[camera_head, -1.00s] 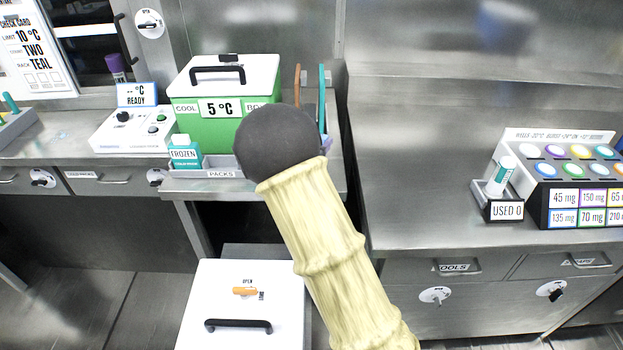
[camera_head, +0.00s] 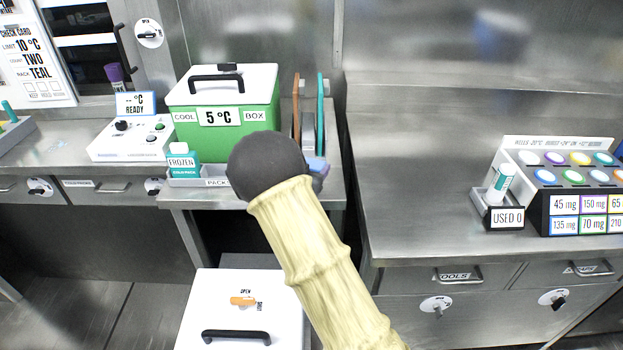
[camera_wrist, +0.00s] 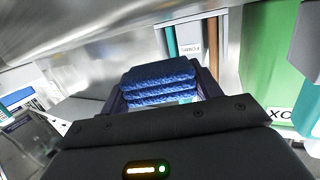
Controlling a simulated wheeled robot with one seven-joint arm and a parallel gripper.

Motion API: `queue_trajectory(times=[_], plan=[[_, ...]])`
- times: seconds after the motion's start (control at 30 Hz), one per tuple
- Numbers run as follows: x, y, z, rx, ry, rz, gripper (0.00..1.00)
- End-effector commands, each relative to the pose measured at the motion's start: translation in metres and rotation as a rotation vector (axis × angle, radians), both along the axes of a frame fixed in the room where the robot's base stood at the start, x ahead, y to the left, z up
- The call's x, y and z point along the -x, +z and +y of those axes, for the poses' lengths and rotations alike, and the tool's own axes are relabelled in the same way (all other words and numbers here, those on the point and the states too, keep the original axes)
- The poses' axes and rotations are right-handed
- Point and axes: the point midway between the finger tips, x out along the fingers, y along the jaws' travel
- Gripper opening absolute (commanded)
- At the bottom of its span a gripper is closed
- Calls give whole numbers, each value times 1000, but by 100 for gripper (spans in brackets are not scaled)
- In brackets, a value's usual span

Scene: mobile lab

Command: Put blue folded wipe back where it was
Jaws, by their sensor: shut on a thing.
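The blue folded wipe (camera_wrist: 160,80) is a stack of fluffy dark blue layers, seen in the wrist view. My gripper (camera_wrist: 160,92) is shut on it, with one dark finger at each side. In the head view my own arm hides most of the gripper. A small bluish-lilac patch (camera_head: 318,166) shows just right of the black arm joint, and I cannot tell whether it is wipe or finger. Beyond the wipe stand a teal upright panel (camera_wrist: 171,52) and an orange-brown one (camera_wrist: 213,50), with a small label between them.
The green cool box (camera_head: 228,120) stands left of the upright panels. A frozen pack bottle (camera_head: 182,162) sits in the packs tray (camera_head: 215,182) in front. A white lidded chest (camera_head: 240,310) is below. The right steel counter (camera_head: 415,180) has a wide bare area.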

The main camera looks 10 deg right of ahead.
Motion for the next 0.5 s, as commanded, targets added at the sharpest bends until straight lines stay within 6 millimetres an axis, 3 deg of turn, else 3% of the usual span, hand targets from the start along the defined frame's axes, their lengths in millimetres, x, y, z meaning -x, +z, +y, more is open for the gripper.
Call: queue_trajectory(times=[0.17,0.4,0.5], plan=[[0,-7,0,1,0,2,42],[0,-37,1,1,1,2,42],[0,-38,1,0,1,0,42]])
